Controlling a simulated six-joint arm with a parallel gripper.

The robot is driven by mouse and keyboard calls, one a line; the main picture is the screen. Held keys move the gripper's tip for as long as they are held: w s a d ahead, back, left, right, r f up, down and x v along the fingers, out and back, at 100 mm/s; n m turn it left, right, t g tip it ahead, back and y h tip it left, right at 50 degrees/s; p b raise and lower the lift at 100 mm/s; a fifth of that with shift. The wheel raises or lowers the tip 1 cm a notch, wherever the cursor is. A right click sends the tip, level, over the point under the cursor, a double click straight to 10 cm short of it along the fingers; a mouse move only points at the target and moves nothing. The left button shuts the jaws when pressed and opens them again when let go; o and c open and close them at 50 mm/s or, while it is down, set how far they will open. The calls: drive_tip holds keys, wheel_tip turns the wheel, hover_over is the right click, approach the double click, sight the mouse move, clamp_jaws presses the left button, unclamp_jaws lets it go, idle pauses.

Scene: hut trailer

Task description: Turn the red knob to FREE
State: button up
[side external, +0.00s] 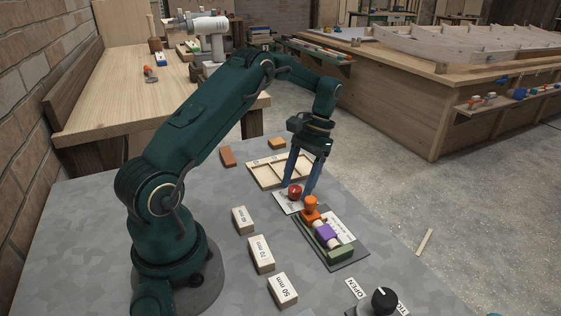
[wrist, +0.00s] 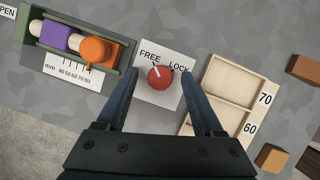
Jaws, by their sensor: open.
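The red knob (wrist: 160,77) sits on a white plate (wrist: 146,92) marked FREE at its upper left and LOCK at its upper right in the wrist view. A pale mark on the knob points up and left, roughly toward FREE; its exact setting is hard to tell. In the side view the red knob (side external: 295,191) shows between my fingers. My gripper (wrist: 159,72) is open, with one finger on each side of the knob and a gap to it on both sides. In the side view my gripper (side external: 299,188) points down at the plate.
A fixture with orange, white and purple parts (side external: 325,232) stands close beside the plate. A wooden compartment tray (side external: 266,181) lies on the other side. Labelled blocks (side external: 261,254) and a black OPEN-marked knob (side external: 384,300) stand toward the front.

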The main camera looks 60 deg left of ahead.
sight(296, 188)
drive_tip(key=shift+v, duration=1.85)
drive_tip(key=shift+w+r, duration=0.3)
drive_tip(key=shift+r, duration=0.35)
drive_tip(key=s+d+r+m+t+y, duration=0.1)
drive_tip(key=s+d+r+t, duration=0.1)
drive_tip(key=d+r, duration=0.35)
drive_tip(key=s+d+r+m+t+y, duration=0.1)
drive_tip(key=s+d+r+t, duration=0.15)
drive_tip(key=r, duration=0.65)
drive_tip(key=s+d+f+m+t, duration=0.1)
drive_tip(key=s+d+f+t, duration=0.4)
drive_tip(key=s+d, duration=0.2)
drive_tip(key=s, duration=0.2)
drive_tip(key=shift+s+d+h, duration=0.25)
drive_tip(key=shift+s+h, duration=0.1)
drive_tip(key=shift+h, duration=0.05)
